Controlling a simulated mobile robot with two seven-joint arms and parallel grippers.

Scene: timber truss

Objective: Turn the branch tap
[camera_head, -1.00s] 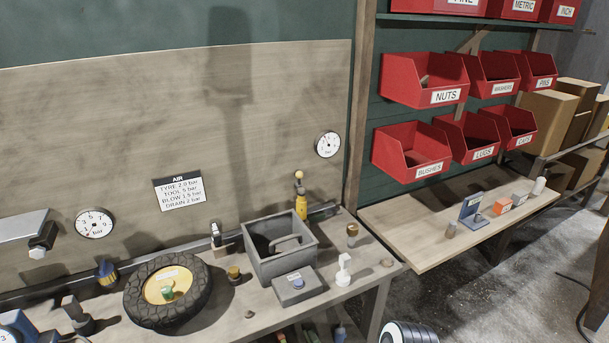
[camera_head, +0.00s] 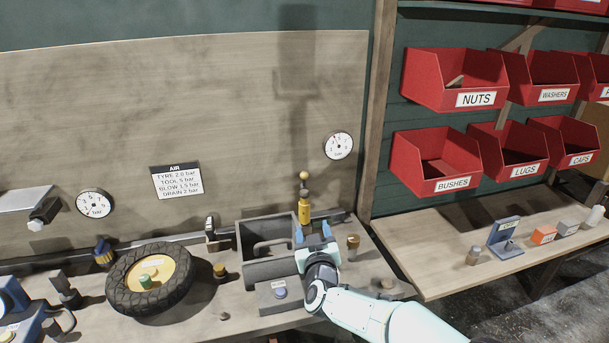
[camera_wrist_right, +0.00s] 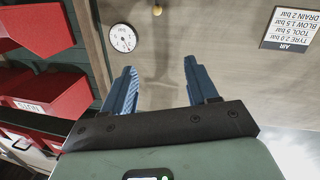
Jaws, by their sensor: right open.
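A pipe (camera_head: 340,213) runs along the back of the bench. A yellow upright fitting with a ball-topped stem (camera_head: 304,208) stands at it; I cannot tell for certain whether this is the branch tap. A smaller metal fitting with a pale top (camera_head: 211,236) is on the pipe further left. My right gripper (camera_head: 312,233) is open and empty, in front of the yellow fitting and overlapping its foot in the head view. In the right wrist view, the blue fingers (camera_wrist_right: 158,70) are spread, with a small ball (camera_wrist_right: 157,10) beyond the gap. My left gripper is out of view.
A grey open tote (camera_head: 262,271) stands left of my right gripper, with a tyre (camera_head: 148,303) further left. A small brass-topped post (camera_head: 353,247) is close on its right. A gauge (camera_head: 338,145) hangs on the board above. Red bins (camera_head: 430,185) are on the right.

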